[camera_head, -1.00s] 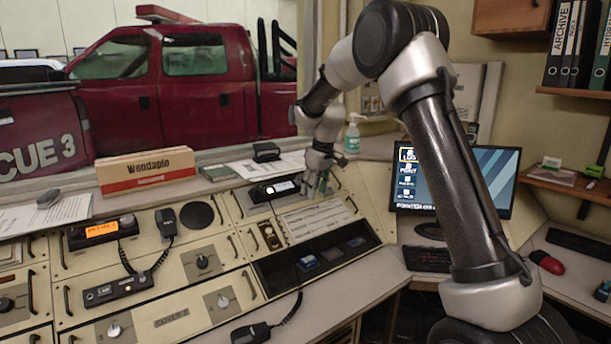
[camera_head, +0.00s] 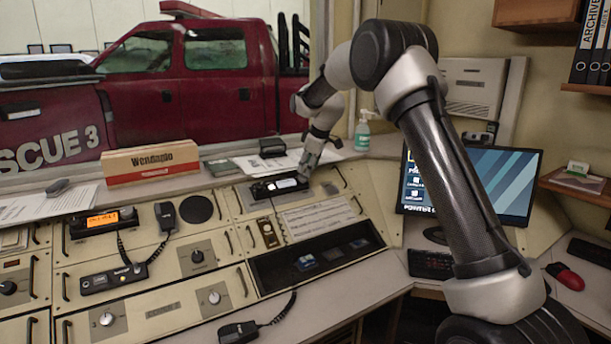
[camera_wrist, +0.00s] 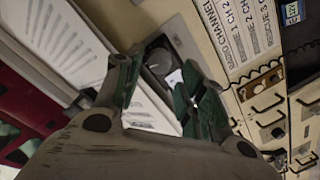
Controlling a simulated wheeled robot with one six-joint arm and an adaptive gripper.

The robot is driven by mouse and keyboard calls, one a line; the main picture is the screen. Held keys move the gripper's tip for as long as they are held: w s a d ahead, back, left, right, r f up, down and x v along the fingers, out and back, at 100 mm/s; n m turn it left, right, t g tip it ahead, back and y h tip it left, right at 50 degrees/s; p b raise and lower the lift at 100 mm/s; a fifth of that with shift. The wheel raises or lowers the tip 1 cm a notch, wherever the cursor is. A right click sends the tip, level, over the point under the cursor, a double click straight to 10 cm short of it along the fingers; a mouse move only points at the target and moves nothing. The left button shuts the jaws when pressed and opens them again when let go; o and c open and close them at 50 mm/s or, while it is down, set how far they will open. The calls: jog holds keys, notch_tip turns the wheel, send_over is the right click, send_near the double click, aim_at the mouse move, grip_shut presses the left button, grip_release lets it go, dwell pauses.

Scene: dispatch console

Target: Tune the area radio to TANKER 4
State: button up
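A dark radio (camera_head: 280,187) with a pale lit display sits on the upper console panel. In the wrist view its round grey knob (camera_wrist: 160,60) and a bit of the bright display (camera_wrist: 174,78) show between my fingers. My gripper (camera_head: 306,176) is at the radio's right end in the head view. In the wrist view the green-padded fingers of my gripper (camera_wrist: 160,88) are apart, with nothing held; contact with the knob cannot be told. A second radio (camera_head: 103,222) with an orange display stands at the left. The display texts are too small to read, and no label marks the area radio.
A printed radio channel list (camera_wrist: 240,35) lies beside the radio; it also shows in the head view (camera_head: 318,218). Papers (camera_head: 262,163) lie behind the radio. A hand mic (camera_head: 165,216), a sanitizer bottle (camera_head: 363,132) and a monitor (camera_head: 470,182) stand around.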

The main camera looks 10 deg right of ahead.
aim_at(304, 176)
jog(key=x, duration=0.5)
jog(key=c, duration=0.7)
jog(key=shift+c, duration=0.2)
jog(key=shift+m, duration=0.3)
jog(key=m, duration=0.3)
jog(key=shift+m+y, duration=0.3)
jog(key=shift+m, duration=1.4)
